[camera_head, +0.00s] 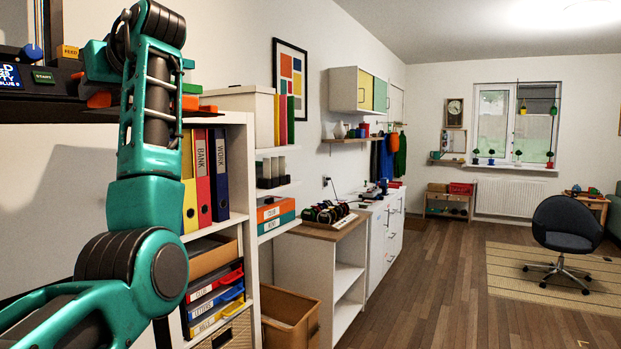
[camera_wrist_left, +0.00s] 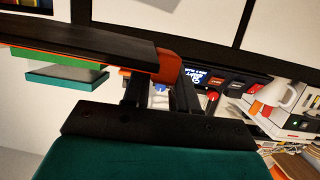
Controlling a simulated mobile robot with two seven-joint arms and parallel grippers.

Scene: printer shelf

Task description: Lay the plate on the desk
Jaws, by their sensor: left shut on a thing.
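My left gripper (camera_wrist_left: 160,88) is shut on the orange end of the plate (camera_wrist_left: 80,38), a flat slab that looks black on one face and orange on the other in the left wrist view. A green block (camera_wrist_left: 62,76) sits against the plate's orange side. In the head view my left arm hides most of the plate. An orange edge of it (camera_head: 208,108) and green pieces (camera_head: 190,103) show right of the arm, in front of the shelf. The plate is in the air. The desk is not clearly in view. My right gripper is not in view.
A shelf with binders (camera_head: 203,175) is close right of my arm. The wooden floor (camera_head: 440,280) is open further right.

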